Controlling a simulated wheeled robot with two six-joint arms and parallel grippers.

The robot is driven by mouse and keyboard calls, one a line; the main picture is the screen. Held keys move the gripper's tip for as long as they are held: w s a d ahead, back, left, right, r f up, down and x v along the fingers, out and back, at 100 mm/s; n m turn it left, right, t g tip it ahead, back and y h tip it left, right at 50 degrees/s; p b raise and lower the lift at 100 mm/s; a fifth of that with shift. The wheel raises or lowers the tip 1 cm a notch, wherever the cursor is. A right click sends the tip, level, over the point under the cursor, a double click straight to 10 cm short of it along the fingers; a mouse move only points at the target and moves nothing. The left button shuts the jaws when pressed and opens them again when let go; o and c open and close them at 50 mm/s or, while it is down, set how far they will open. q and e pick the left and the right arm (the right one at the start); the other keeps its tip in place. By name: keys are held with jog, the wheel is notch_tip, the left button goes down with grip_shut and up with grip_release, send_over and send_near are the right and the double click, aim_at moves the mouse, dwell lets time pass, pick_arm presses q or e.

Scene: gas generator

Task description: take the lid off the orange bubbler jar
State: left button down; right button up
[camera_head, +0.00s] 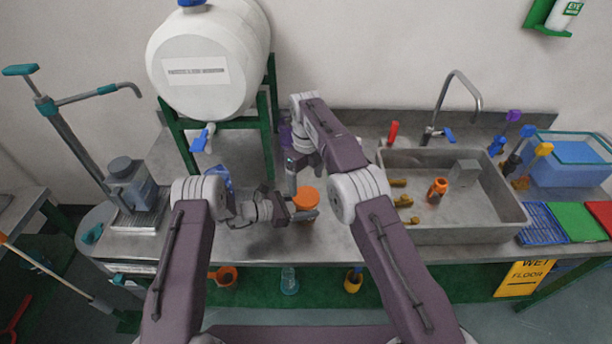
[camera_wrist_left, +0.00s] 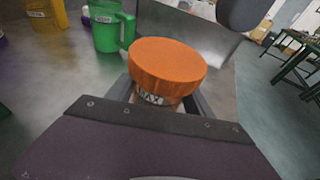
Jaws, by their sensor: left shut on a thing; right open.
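The orange bubbler jar stands on the grey bench, with its orange lid (camera_head: 306,196) on top. In the left wrist view the broad round lid (camera_wrist_left: 167,64) sits on the jar body (camera_wrist_left: 150,97), which carries a "MAX" label. My left gripper (camera_head: 302,213) is shut around the jar body below the lid; its fingers flank the jar in the wrist view. My right gripper (camera_head: 291,180) is open, pointing down just left of and behind the lid; its fingertips are small and hard to make out.
A green mug (camera_wrist_left: 111,27) and a yellow container (camera_wrist_left: 46,14) stand near the jar. A white tank (camera_head: 208,65) on a green stand is behind. A sink (camera_head: 470,225) with several items lies right. A blue bin (camera_head: 570,165) stands farther right.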

aim_at(306, 196)
notch_tip(306, 196, down, 7)
jog(key=shift+r, duration=0.15)
jog(key=c, duration=1.2)
jog(key=n, duration=0.7)
jog(key=shift+c, duration=0.2)
jog(key=n, duration=0.9)
jog(key=shift+n, duration=0.3)
jog(key=n, duration=0.6)
jog(key=shift+r, duration=0.1)
jog(key=n, duration=0.3)
jog(key=shift+n, duration=0.4)
jog(key=n, duration=0.9)
jog(key=shift+n, duration=0.4)
jog(key=n, duration=1.7)
jog(key=shift+r+n, duration=0.1)
jog(key=shift+n, duration=0.3)
